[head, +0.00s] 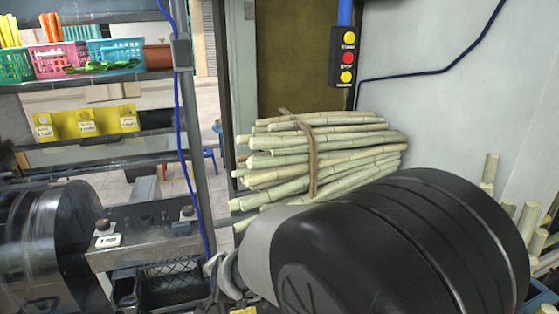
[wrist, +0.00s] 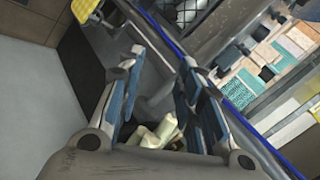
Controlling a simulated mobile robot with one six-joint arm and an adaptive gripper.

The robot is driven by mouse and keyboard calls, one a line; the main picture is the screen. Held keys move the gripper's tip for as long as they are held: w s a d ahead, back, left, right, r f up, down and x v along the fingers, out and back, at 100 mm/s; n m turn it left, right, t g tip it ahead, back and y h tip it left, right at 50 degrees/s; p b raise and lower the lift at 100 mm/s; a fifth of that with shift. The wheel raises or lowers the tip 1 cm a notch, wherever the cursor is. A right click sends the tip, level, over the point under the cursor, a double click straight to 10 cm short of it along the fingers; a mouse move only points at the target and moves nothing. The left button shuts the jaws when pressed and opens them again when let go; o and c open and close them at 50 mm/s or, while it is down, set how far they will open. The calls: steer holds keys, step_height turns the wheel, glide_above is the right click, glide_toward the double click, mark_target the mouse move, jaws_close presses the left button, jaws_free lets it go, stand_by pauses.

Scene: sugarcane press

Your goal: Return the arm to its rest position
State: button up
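My gripper (wrist: 162,62) shows in the wrist view with its two blue-grey fingers spread apart. I see nothing clamped between them. Pale cut cane pieces (wrist: 160,134) show low in the gap between the fingers, and I cannot tell how far beyond they lie. In the head view my black and grey arm fills the lower right, and most of the gripper end is hidden behind it.
A tied bundle of cane (head: 330,152) lies behind my arm. A button box (head: 348,58) hangs above it. A shelf at left holds a pink basket (head: 60,60) and a blue basket (head: 115,50). A metal press roller (head: 45,240) stands lower left. Upright canes (head: 490,172) stand at right.

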steer(key=s+d+r+n, duration=0.2)
steer(key=s+d+r, duration=0.2)
steer(key=d+r, duration=0.3)
steer(key=s+d+r+n+g+h, duration=0.1)
steer(key=s+d+r+n+h, duration=0.1)
steer(key=s+d, duration=0.8)
steer(key=s+d+r+n+g+h, duration=0.2)
steer(key=s+d+n, duration=0.1)
steer(key=s+d, duration=0.8)
steer(key=shift+s+d+n, duration=0.3)
steer(key=shift+s+n, duration=0.1)
steer(key=shift+s, duration=0.7)
